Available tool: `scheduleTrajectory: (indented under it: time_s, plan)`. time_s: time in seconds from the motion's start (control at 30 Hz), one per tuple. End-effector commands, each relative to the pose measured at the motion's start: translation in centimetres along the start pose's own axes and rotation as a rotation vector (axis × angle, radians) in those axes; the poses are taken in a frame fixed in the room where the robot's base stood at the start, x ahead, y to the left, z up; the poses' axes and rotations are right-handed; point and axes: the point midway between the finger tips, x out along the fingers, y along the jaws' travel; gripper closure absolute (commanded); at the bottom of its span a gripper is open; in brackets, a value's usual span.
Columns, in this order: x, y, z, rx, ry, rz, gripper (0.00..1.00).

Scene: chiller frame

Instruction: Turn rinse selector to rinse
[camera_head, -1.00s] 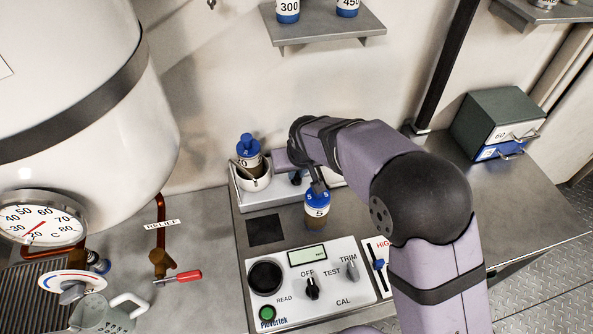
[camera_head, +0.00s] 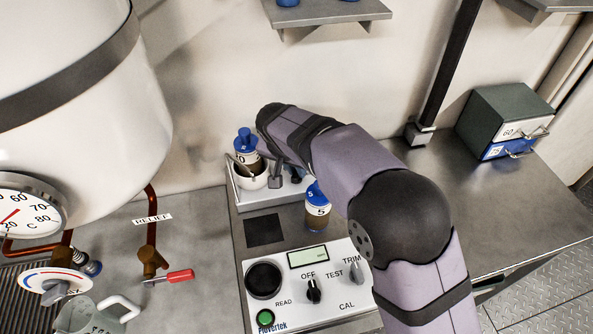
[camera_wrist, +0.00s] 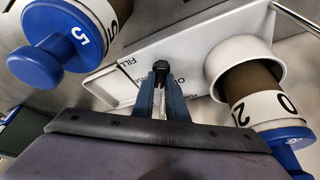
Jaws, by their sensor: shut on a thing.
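The rinse selector is a small dark knob (camera_wrist: 161,67) on a pale plate (camera_wrist: 140,50) with the word FILL and other partly hidden lettering. In the wrist view, my gripper (camera_wrist: 161,88) is shut on the knob, with one finger on each side. In the head view, my gripper (camera_head: 287,178) is low at the pale base (camera_head: 262,201), right of the white cup. My arm hides part of the base, and the fingers cover some of the lettering, so I cannot tell which mark the knob points to.
A white cup (camera_wrist: 222,58) with a blue-capped bottle (camera_wrist: 262,102) stands close right in the wrist view. A blue-capped bottle marked 5 (camera_head: 317,208) stands in front of the base. A control panel (camera_head: 335,265) with knobs lies nearer. A large white tank (camera_head: 80,120) is at left.

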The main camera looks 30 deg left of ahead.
Motion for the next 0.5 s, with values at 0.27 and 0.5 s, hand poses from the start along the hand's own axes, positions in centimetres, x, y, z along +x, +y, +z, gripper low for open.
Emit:
scheduleTrajectory:
  time_s: [0.27, 0.5]
  plan:
    - [-0.01, -0.05, 0.01, 0.048, -0.001, 0.019, 1.0]
    - [-0.03, -0.04, 0.01, 0.049, -0.001, 0.02, 1.0]
